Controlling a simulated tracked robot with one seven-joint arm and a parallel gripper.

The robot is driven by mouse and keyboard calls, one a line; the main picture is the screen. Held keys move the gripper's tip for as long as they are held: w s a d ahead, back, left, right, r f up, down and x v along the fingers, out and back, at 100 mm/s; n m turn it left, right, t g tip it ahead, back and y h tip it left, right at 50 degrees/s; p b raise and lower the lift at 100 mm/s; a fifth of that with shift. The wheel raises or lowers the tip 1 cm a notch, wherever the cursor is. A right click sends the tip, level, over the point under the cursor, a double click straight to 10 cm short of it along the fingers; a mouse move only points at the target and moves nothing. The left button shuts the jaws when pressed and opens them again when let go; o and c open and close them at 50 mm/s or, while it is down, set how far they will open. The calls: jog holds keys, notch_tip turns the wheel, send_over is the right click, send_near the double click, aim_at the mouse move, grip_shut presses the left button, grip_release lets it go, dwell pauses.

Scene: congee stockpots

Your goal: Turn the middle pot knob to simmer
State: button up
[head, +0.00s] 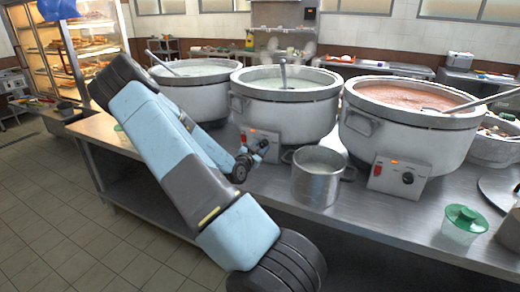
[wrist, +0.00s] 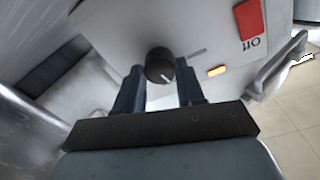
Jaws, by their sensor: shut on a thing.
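The middle pot (head: 285,112) is a large white pot of pale congee with a ladle in it. Its control box (head: 248,137) is on its front, partly hidden by my gripper (head: 258,150). In the wrist view the round black knob (wrist: 159,62) sits between the two fingers of my gripper (wrist: 160,72), which is shut on it. The knob's white pointer line shows on its face, toward the near side. A red switch (wrist: 250,19) marked "Off" and a lit orange lamp (wrist: 217,71) are on the same panel.
A small steel pot (head: 317,178) stands just right of my gripper. The right pot (head: 405,135) with reddish congee has its own control box (head: 399,178). The left pot (head: 190,95) stands behind my arm. A green-lidded tub (head: 462,224) is at the front right of the steel counter (head: 375,222).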

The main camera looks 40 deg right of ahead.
jog(key=shift+s+m, duration=0.1)
jog(key=shift+m, duration=1.3)
jog(key=o, duration=1)
jog(key=shift+o, duration=0.2)
jog(key=v, duration=1.3)
jog(key=shift+a, duration=0.4)
jog(key=shift+s, duration=0.1)
